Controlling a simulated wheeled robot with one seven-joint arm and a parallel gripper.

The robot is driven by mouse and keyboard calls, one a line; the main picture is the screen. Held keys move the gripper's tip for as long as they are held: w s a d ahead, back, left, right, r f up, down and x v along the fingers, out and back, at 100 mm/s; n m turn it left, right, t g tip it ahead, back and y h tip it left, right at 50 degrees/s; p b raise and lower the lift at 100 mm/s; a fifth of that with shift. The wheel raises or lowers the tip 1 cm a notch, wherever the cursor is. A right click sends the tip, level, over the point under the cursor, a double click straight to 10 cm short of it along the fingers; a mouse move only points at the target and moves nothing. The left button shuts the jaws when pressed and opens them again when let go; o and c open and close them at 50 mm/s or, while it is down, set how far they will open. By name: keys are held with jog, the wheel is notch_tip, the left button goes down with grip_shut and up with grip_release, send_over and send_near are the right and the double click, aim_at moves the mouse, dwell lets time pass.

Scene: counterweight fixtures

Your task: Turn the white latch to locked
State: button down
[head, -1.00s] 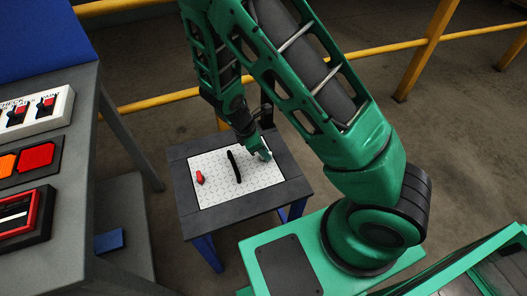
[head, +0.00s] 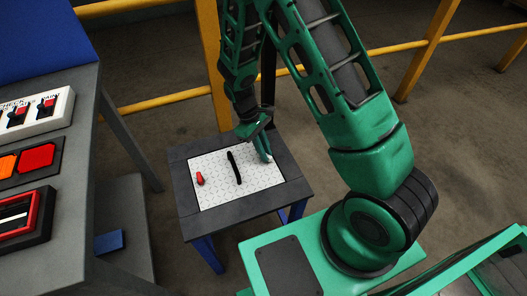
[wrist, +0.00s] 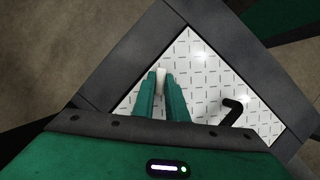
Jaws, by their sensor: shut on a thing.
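The white latch (wrist: 161,80) shows in the wrist view as a narrow white piece between my two green fingers. My gripper (wrist: 160,76) is shut on it, one finger on each side. In the head view my gripper (head: 267,158) reaches down to the right part of the patterned white plate (head: 215,197). Only a small bit of white shows at its fingertips there. The latch's base and any lock marking are hidden or too small to tell.
A black handle (head: 234,168) stands on the plate left of my gripper, and a red part (head: 200,179) sits farther left. The plate lies on a dark table (head: 181,180). A grey bench (head: 75,150) with switches and red panels is at left. Yellow rails (head: 150,105) run behind.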

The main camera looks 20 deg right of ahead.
jog(key=m+y, duration=0.1)
jog(key=m, duration=0.3)
jog(key=m+y, duration=0.1)
jog(key=m, duration=0.1)
jog(key=shift+d+m+g+y, duration=0.25)
jog(key=shift+m+g+y, duration=0.05)
jog(key=shift+g, duration=0.1)
dwell(0.4)
jog(key=c, duration=1.8)
grip_release()
jog(key=shift+o, duration=0.2)
jog(key=shift+w, duration=0.1)
jog(key=v, duration=0.7)
jog(key=shift+r, duration=0.2)
jog(key=shift+w, duration=0.1)
